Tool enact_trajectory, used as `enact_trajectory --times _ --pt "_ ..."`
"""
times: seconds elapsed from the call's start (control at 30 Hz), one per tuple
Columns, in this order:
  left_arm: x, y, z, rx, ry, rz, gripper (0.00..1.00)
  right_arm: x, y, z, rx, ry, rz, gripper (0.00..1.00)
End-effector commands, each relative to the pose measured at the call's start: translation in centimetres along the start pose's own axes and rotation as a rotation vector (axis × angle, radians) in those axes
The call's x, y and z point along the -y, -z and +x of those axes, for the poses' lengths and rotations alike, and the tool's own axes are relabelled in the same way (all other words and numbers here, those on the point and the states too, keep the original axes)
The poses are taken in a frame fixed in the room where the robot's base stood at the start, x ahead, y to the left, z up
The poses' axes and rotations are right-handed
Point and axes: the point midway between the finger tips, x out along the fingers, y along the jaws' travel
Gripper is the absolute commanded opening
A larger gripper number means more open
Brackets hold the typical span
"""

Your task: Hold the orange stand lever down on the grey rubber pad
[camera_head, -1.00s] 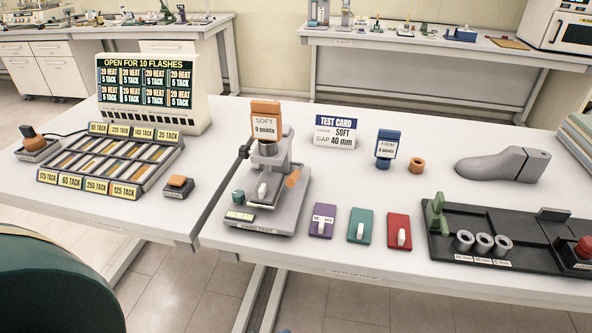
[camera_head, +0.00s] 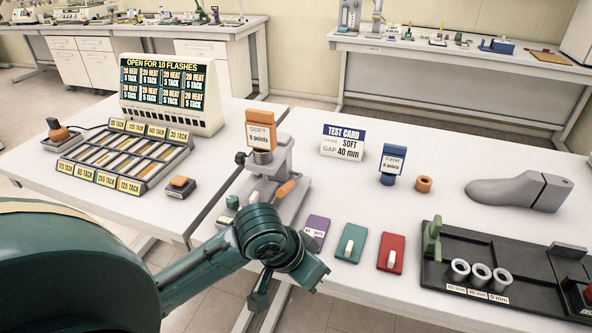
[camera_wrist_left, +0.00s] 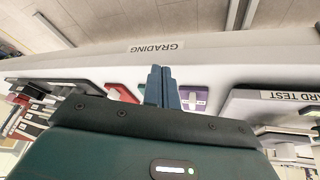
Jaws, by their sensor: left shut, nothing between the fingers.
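The orange stand lever (camera_head: 286,188) is on the right side of the grey hardness test stand (camera_head: 283,160), which bears an orange "SOFT 0 points" head (camera_head: 259,132). A small pale piece (camera_head: 254,197) shows low on the stand; I cannot tell if the grey rubber pad is under it, as my arm hides much of the base. My left gripper (camera_head: 259,298) is in front of the table's front edge, below the stand and apart from the lever. In the left wrist view its fingers (camera_wrist_left: 161,86) are together and empty. My right gripper is not in view.
Purple (camera_head: 316,229), green (camera_head: 351,243) and red (camera_head: 391,252) pads lie right of my arm. A sample tray (camera_head: 125,160) is at left.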

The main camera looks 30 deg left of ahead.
Motion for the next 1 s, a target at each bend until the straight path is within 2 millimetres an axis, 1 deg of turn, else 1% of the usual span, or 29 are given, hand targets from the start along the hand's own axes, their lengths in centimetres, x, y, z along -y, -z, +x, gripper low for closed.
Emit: enact_trajectory --times 0.03,0.17,0.27,0.4,0.5,0.6,0.73,0.87,1.0 --pt "0.8 1.4 -0.5 -0.005 0.012 -0.003 0.0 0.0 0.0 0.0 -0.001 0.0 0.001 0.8" --pt "2.9 4.5 -2.4 0.002 0.035 -0.048 0.0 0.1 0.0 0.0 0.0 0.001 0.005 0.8" --pt "4.9 6.7 -4.5 0.011 0.062 -0.107 0.0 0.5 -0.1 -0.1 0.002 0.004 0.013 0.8" --pt "7.9 9.3 -8.1 0.015 0.107 -0.223 0.0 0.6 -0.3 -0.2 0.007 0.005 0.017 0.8" --pt "9.8 10.7 -10.8 0.013 0.132 -0.314 0.0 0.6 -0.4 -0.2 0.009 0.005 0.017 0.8" --pt "11.3 11.6 -13.3 0.007 0.149 -0.401 0.0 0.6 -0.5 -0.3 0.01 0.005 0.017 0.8" --pt "12.6 12.2 -15.7 0.001 0.159 -0.488 0.0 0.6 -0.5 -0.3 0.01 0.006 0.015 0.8" --pt "13.2 12.4 -16.8 -0.002 0.162 -0.532 0.0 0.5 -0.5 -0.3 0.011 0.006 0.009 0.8" --pt "13.2 12.4 -17.0 -0.001 0.161 -0.541 0.0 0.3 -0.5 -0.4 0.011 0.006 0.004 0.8"
